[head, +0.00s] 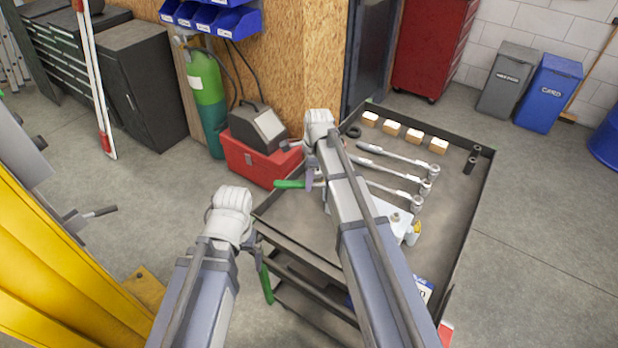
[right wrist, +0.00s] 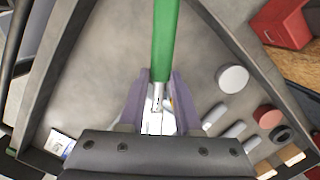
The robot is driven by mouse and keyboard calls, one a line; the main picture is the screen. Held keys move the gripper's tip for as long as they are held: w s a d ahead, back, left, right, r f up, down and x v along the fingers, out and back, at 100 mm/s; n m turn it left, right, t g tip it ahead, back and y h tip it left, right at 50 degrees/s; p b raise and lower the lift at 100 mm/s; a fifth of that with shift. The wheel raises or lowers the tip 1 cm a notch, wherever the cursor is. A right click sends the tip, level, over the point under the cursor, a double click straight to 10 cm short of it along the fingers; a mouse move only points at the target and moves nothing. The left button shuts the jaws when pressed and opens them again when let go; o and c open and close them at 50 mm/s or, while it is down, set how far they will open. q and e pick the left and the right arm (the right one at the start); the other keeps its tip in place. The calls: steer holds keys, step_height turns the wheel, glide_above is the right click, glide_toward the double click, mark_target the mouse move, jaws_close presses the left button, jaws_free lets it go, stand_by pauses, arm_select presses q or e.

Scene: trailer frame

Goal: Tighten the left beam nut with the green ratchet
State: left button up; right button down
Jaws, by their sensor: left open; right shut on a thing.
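My right gripper (head: 312,178) is shut on the green ratchet (head: 290,184) above the cart's left side. In the right wrist view, the ratchet's green handle (right wrist: 165,40) points away, and its metal part sits between the purple fingers (right wrist: 158,105). The ratchet's head is not clearly visible. My left gripper (head: 259,240) is open beside the cart's near left edge; its fingers are partly hidden by my wrist. A green bar (head: 266,283) shows just below it; I cannot tell what it belongs to. The yellow beam (head: 50,265) stands at the far left. I cannot clearly identify its left nut.
The cart (head: 462,215) holds several silver wrenches (head: 398,159), small boxes (head: 392,129) and a dark ring (head: 353,131). Open floor (head: 140,205) lies between the beam and cart.

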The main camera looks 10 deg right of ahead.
steer(key=s+d+n+g, duration=0.1)
steer(key=s+d+n, duration=0.1)
steer(key=s+n, duration=0.9)
steer(key=shift+d, duration=0.4)
stand_by(0.9)
steer(key=shift+w+a+m, duration=0.55)
steer(key=shift+w+m, duration=0.2)
steer(key=shift+m, duration=0.05)
steer(key=shift+w+a+m, duration=0.5)
steer(key=shift+w+m, duration=0.4)
